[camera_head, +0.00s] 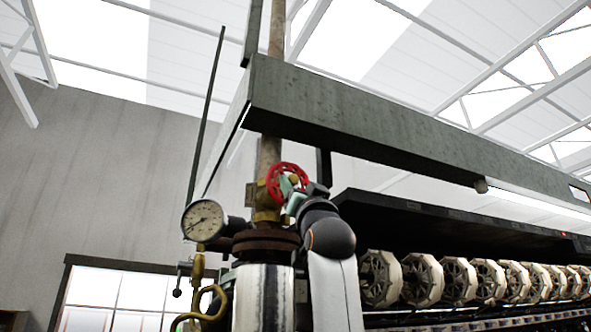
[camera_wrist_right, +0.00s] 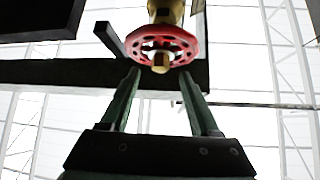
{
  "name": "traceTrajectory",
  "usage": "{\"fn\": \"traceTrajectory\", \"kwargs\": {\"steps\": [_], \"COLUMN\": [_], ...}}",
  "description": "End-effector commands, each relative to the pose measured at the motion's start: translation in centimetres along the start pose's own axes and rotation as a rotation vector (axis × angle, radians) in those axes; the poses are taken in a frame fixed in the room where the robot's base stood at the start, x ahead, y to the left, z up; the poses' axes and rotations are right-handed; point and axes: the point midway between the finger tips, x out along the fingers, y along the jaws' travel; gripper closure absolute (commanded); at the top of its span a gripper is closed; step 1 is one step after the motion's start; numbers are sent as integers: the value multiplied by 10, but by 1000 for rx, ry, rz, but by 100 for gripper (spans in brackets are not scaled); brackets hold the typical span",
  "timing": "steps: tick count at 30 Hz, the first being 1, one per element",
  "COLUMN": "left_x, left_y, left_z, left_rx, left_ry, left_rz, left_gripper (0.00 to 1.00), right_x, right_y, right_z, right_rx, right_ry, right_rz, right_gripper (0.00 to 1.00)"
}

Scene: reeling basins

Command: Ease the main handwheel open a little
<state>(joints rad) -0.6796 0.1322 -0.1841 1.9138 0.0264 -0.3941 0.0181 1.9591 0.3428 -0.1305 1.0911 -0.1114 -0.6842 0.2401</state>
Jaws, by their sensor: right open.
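The red main handwheel (camera_head: 271,178) sits on a brass valve (camera_head: 264,204) on the vertical pipe, in the middle of the head view. In the right wrist view the handwheel (camera_wrist_right: 186,42) shows at top centre, with a brass hub nut facing the camera. My right gripper (camera_head: 291,188) is at the handwheel and partly covers it in the head view. In the wrist view the right gripper (camera_wrist_right: 161,72) is open, with its two green fingers apart and their tips at the wheel's lower edge. Whether they touch the rim I cannot tell. My left gripper is not in view.
A pressure gauge (camera_head: 203,221) stands left of the valve, above a curved brass pipe (camera_head: 212,304). A rusty flange (camera_head: 266,243) lies below the valve. A large green beam (camera_head: 330,112) runs overhead. Several reels (camera_head: 424,280) line the right side.

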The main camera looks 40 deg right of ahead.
Motion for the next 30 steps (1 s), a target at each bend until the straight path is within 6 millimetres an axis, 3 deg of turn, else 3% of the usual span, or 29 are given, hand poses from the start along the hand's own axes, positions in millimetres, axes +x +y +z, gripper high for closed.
{"fn": "traceTrajectory", "kwargs": {"steps": [1, 6, 18, 30], "left_x": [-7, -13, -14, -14], "left_y": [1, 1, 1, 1], "left_z": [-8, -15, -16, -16], "left_rx": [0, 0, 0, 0], "left_ry": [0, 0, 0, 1], "left_rz": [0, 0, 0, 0], "left_gripper": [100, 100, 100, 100], "right_x": [12, 27, 31, 30], "right_y": [0, 0, 0, 0], "right_z": [-3, -1, 1, 1], "right_rx": [-1, 0, 0, 0], "right_ry": [-3, -1, 0, 0], "right_rz": [1, 0, 0, 0], "right_gripper": [38, 38, 38, 81]}}
